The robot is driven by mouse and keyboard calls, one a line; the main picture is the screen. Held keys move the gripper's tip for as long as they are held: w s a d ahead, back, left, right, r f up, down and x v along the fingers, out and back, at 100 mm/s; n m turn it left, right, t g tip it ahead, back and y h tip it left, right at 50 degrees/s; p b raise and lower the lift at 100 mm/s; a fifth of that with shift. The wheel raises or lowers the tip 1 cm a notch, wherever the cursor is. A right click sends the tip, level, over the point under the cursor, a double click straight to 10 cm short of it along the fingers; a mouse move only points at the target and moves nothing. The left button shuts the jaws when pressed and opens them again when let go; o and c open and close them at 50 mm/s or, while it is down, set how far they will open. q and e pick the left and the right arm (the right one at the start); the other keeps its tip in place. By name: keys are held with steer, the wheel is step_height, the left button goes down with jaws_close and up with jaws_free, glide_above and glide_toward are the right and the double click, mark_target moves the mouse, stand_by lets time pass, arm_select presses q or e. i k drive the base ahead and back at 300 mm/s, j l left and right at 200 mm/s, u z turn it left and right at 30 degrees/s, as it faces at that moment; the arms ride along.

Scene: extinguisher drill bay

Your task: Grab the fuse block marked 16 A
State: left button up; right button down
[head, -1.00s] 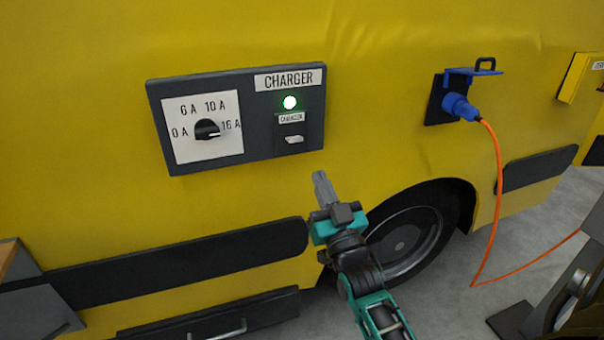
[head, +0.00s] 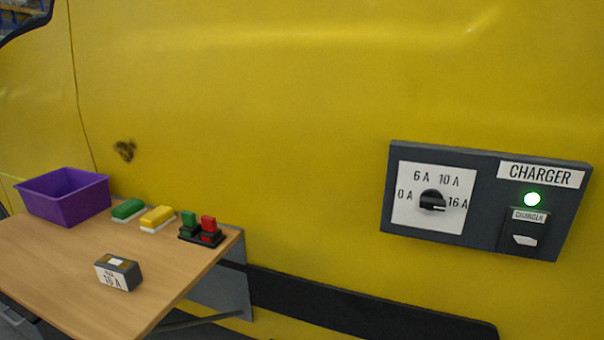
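The fuse block marked 16 A (head: 118,273) is a small dark grey block with a white label on its front and a pale patch on top. It sits on the wooden fold-out table (head: 60,290) at the left, apart from the other things there. No gripper shows in the head view now.
Behind the block are a purple bin (head: 66,197), a green block (head: 128,210), a yellow block (head: 158,218) and a dark holder (head: 203,236) with green and red pieces. The charger panel (head: 487,204), its green lamp lit, is on the yellow vehicle wall at right.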

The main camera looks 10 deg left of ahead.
mark_target(117, 271)
steer(key=u, duration=1.35)
